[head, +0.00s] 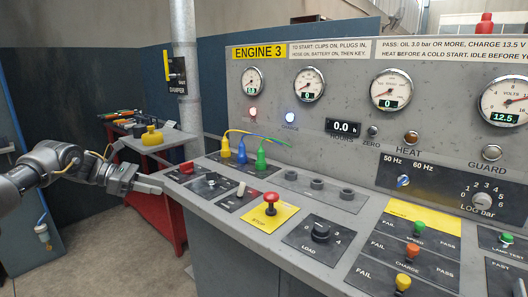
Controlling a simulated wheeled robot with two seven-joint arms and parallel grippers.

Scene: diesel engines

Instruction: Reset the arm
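My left arm comes in from the left edge in the head view. Its grey gripper (150,185) is held level, its tip close to the left front edge of the sloped control panel (262,176). I see no object in it, and I cannot tell how far apart the fingers are. I cannot tell whether the tip touches the panel edge. My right arm and gripper are not in view.
The engine 3 panel carries a red stop button (271,199), a load knob (321,231) and yellow, blue and green plugs (262,158). Behind my gripper stands a red cart (155,215) with a yellow can (152,136). A pipe (185,75) rises behind.

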